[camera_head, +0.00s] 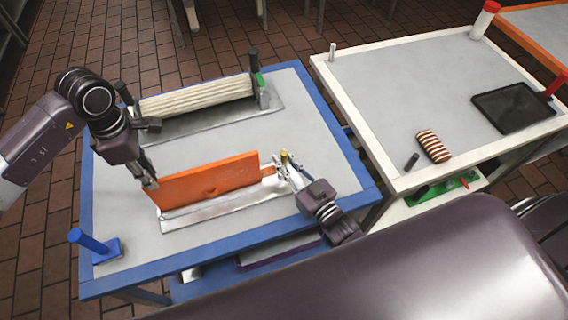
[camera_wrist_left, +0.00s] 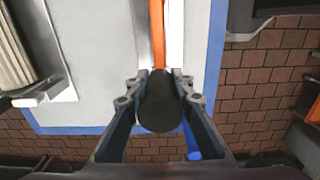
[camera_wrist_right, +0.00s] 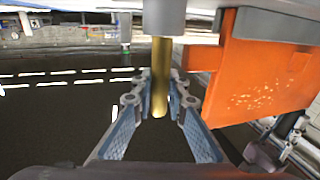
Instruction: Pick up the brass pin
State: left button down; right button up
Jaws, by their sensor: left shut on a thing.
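The brass pin (camera_head: 284,157) stands upright at the right end of the orange panel (camera_head: 205,181) on the blue-edged table. In the right wrist view the brass pin (camera_wrist_right: 160,75) runs into a grey part at the top, between the two fingers. My right gripper (camera_head: 281,170) is open around the pin. The orange panel (camera_wrist_right: 262,80) is close beside it in that view. My left gripper (camera_head: 149,180) is at the panel's left end. In the left wrist view its fingers are shut on a dark round handle (camera_wrist_left: 160,108) in line with the panel's edge.
A metal base (camera_head: 225,207) lies under the panel. A cream ribbed roll (camera_head: 196,97) sits in a second metal stand behind. A blue post (camera_head: 88,240) stands at the front left corner. A white-edged table (camera_head: 380,150) to the right bears a striped piece (camera_head: 433,147) and a dark tray (camera_head: 512,107).

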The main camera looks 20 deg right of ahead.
jog(key=shift+r, duration=0.1)
grip_shut()
notch_tip(320, 180, up, 10)
dwell(0.6)
pick_arm(q)
jog(key=c, duration=1.5)
grip_release()
jog(key=shift+r+p, duration=2.05)
jog(key=shift+r, duration=2.45)
pick_arm(e)
notch_tip(320, 180, up, 4)
